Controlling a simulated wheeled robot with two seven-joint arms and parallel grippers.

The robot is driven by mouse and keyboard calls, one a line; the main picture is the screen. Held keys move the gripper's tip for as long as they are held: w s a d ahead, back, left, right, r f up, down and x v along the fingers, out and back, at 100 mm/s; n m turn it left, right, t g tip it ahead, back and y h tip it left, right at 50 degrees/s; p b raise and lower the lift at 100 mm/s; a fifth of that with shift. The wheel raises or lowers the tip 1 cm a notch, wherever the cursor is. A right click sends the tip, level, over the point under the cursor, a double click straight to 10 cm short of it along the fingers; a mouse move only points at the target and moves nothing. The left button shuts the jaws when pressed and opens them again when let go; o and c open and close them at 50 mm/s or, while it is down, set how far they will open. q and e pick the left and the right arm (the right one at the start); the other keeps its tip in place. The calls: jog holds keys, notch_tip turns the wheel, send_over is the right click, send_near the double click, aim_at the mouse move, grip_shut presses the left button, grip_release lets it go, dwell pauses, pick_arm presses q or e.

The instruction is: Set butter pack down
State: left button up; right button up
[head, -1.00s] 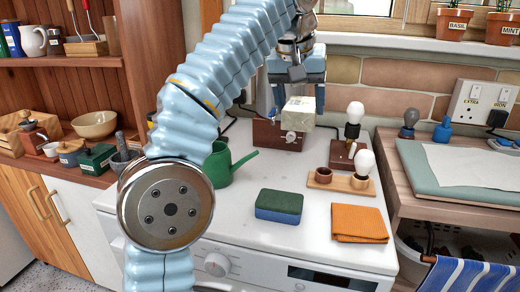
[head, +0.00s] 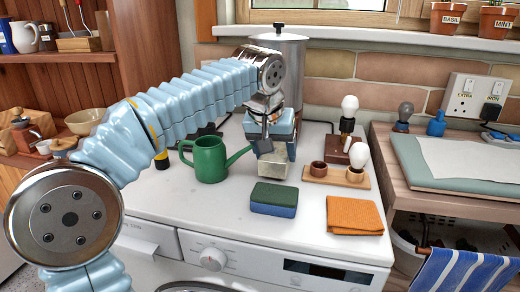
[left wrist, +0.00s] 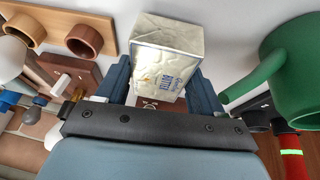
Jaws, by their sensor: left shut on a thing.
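The butter pack (head: 273,167) is a pale wrapped block with blue print. It is low over the white worktop, right of the green watering can's spout and behind the sponge. I cannot tell whether it touches the surface. My left gripper (head: 276,150) points down and is shut on the pack, partly hiding it. In the left wrist view the pack (left wrist: 168,48) sits between the two blue fingers of the gripper (left wrist: 163,85). My right gripper is not in view.
The green watering can (head: 208,158) stands close to the left. A green-blue sponge (head: 273,198) and orange cloth (head: 354,214) lie in front. A wooden holder (head: 337,176) with cup and bulb stands right. A metal canister (head: 287,55) is behind. White worktop (head: 222,205) is free at front left.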

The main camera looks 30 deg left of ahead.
pick_arm(q)
jog(key=a, duration=0.4)
jog(key=shift+w+a+p, duration=0.15)
jog(key=shift+w+p, duration=0.1)
jog(key=shift+p, duration=0.05)
jog(key=shift+f, duration=0.6)
jog(key=shift+f, duration=0.1)
jog(key=o, duration=1.6)
